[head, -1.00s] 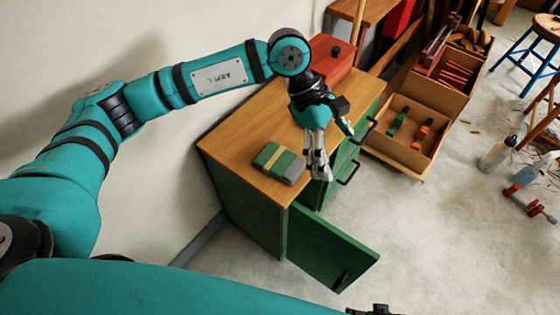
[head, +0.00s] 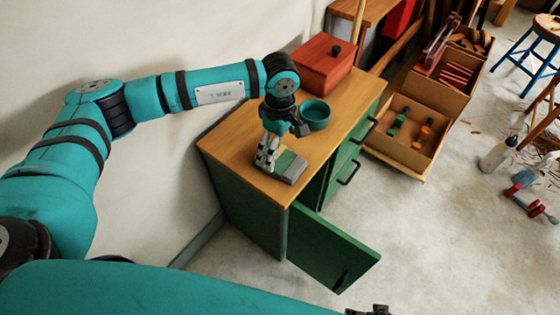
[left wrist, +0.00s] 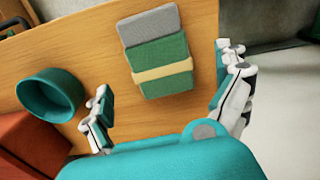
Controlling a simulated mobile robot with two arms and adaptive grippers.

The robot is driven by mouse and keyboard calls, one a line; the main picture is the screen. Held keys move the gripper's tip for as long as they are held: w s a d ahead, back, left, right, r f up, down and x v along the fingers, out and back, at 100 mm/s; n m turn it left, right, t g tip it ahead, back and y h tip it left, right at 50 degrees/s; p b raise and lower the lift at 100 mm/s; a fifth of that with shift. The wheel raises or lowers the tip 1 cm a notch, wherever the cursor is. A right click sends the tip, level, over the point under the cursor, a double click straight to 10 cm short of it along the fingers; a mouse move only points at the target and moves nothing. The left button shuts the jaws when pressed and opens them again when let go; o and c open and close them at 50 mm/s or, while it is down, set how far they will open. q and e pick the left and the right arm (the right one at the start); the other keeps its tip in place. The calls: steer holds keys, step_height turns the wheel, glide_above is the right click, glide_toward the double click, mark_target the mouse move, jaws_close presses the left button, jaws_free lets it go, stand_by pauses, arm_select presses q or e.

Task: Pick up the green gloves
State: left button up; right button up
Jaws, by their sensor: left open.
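The green gloves (head: 291,165) lie folded in a bundle, green and grey with a yellowish band, on the wooden top of the green cabinet (head: 225,150). In the left wrist view the gloves (left wrist: 168,65) lie flat between my spread fingers. My left gripper (head: 265,162) is open and points down over the left part of the bundle, partly hiding it. The wrist view shows its fingers (left wrist: 165,92) apart with nothing held. I cannot tell how high the fingertips are above the top. My right gripper is not in view.
A teal bowl (head: 315,116) stands behind my gripper on the cabinet top, near a red box (head: 323,65) with a dark knob. A cabinet door (head: 330,255) hangs open in front. The wall runs along the left.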

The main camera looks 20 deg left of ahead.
mark_target(280, 159)
arm_select(q)
steer(key=shift+f, duration=2.8)
steer(key=c, duration=1.1)
steer(key=shift+o, duration=0.2)
steer(key=shift+w+r, duration=0.1)
steer(key=shift+r, duration=0.1)
steer(key=shift+r, duration=0.65)
step_height(280, 159, up, 2)
steer(key=shift+r, duration=0.2)
steer(key=s+d+r, duration=0.1)
steer(key=s+d, duration=0.9)
steer(key=s, duration=0.2)
steer(key=shift+s, duration=0.35)
